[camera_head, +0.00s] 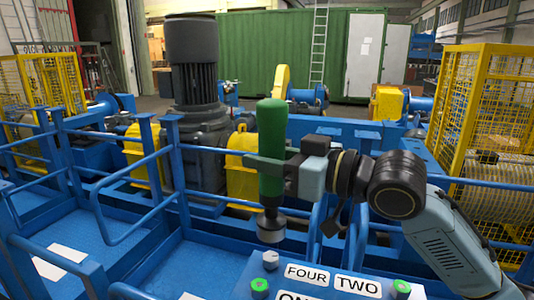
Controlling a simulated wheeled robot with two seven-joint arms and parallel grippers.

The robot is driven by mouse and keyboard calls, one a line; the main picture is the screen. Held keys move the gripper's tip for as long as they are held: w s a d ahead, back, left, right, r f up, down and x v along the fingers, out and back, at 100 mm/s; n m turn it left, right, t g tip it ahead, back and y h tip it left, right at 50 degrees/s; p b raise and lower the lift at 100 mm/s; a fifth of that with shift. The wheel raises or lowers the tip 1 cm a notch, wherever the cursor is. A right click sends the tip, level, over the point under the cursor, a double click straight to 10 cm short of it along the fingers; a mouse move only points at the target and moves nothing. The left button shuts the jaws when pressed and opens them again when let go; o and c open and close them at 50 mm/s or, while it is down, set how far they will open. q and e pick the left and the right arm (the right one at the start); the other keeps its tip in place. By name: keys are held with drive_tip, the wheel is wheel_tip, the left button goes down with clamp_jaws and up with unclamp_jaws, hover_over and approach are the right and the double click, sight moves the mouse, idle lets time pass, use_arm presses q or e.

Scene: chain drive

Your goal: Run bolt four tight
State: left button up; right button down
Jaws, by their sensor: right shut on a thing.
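My right gripper (272,172) is shut on a green driver tool (271,130), held upright with its grey socket (271,226) pointing down. The socket is just above a plain grey bolt head (270,259) at the upper left of the label FOUR (306,273); a small gap seems to show between them. A bolt with a green top (260,287) is below that label, and another green-topped bolt (402,288) is right of the label TWO (357,285). A third label is cut off by the bottom edge. My left gripper is not in view.
Blue railings (130,182) stand left of and behind the bolted plate. A dark motor (194,75) and yellow guards (241,168) stand behind them. A yellow mesh cage (482,110) is at the right. A green container (260,50) fills the background.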

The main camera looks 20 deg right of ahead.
sight(282, 208)
wheel_tip(282, 208, down, 2)
drive_tip(key=shift+f+b, duration=0.2)
drive_tip(key=shift+b, duration=0.45)
drive_tip(key=shift+f+b, duration=0.55)
drive_tip(key=shift+f, duration=0.65)
drive_tip(key=shift+p, duration=0.3)
drive_tip(key=shift+f, duration=0.25)
drive_tip(key=shift+f+b, duration=0.9)
drive_tip(key=shift+f, duration=0.45)
drive_tip(key=shift+a+f, duration=0.1)
drive_tip(key=shift+f, duration=0.3)
idle(0.6)
drive_tip(key=shift+r, duration=0.15)
idle(0.4)
